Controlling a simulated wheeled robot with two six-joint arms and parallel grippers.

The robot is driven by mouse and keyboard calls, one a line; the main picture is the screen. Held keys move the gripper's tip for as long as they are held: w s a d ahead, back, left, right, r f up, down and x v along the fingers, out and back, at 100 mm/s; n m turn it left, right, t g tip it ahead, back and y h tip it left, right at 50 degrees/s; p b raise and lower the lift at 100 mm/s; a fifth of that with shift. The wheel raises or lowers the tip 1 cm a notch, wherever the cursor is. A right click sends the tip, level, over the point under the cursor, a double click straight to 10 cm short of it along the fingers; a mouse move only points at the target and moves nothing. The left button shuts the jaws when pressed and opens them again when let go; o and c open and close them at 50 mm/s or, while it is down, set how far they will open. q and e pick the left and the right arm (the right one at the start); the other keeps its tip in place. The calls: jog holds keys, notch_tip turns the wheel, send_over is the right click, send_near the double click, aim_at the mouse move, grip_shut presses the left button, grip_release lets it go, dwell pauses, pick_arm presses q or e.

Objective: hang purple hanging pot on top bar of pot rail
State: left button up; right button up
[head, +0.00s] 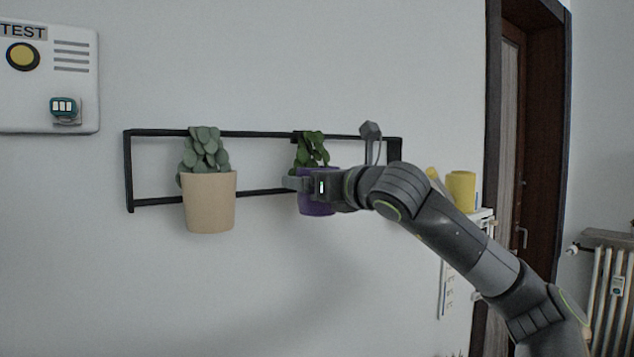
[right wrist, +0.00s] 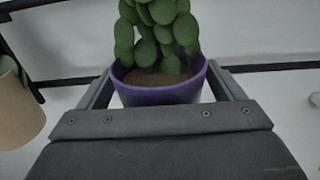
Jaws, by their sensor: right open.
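The purple hanging pot (head: 317,208) with a green plant is at the black pot rail (head: 258,134), right of its middle. Its plant reaches up to the top bar; the gripper and arm hide part of the pot, and I cannot make out its hook clearly. My right gripper (head: 312,186) is open with its fingers on either side of the pot. In the right wrist view the purple pot (right wrist: 160,94) sits upright between the two spread fingers, with a rail bar (right wrist: 70,82) behind it. My left gripper is not in view.
A beige pot (head: 209,203) with a plant hangs on the rail to the left. It shows in the right wrist view (right wrist: 18,108). A yellow pot (head: 461,190) stands at the right near a white shelf edge. The wall below the rail is clear.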

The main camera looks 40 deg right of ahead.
jog(key=c, duration=1.3)
jog(key=shift+r, duration=0.15)
jog(key=shift+c, duration=0.2)
notch_tip(320, 180, up, 18)
jog(key=p, duration=0.2)
jog(key=shift+f+p, duration=0.2)
jog(key=shift+p, duration=0.15)
